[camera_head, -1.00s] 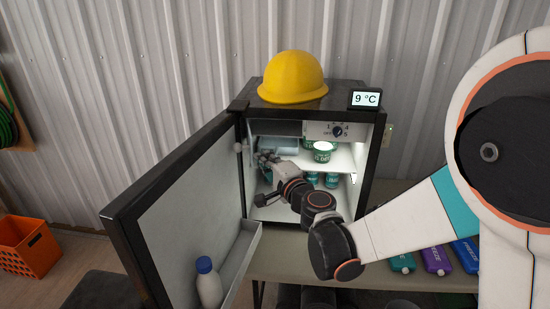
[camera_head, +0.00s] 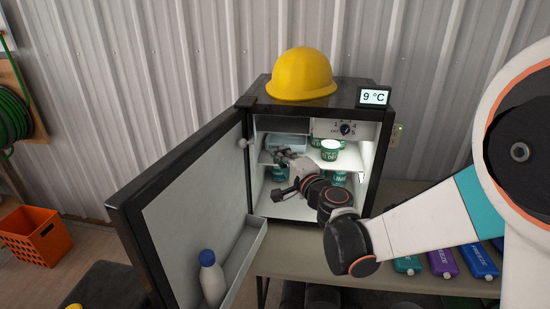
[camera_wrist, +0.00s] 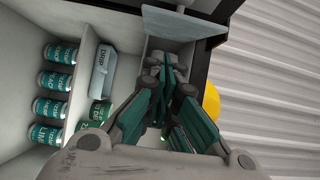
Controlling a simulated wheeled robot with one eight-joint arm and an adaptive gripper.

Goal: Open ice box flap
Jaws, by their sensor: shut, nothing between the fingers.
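The ice box (camera_head: 284,122) is the grey compartment at the upper left inside the open fridge. I cannot clearly tell its flap's angle in the head view. In the wrist view a pale grey panel (camera_wrist: 178,24) juts out beside the compartment; I cannot be sure it is the flap. My gripper (camera_head: 283,154) is shut and empty at the fridge opening, just below the ice box front. In the wrist view my gripper's fingers (camera_wrist: 166,76) overlap the compartment front and hide part of it. I cannot tell whether they touch it.
The fridge door (camera_head: 195,205) stands wide open on the left, with a white bottle (camera_head: 211,280) in its shelf. A drip tray (camera_wrist: 103,72) sits below the ice box, and tubs (camera_head: 330,149) and cans (camera_wrist: 55,80) stand on shelves. A yellow hard hat (camera_head: 302,73) rests on top.

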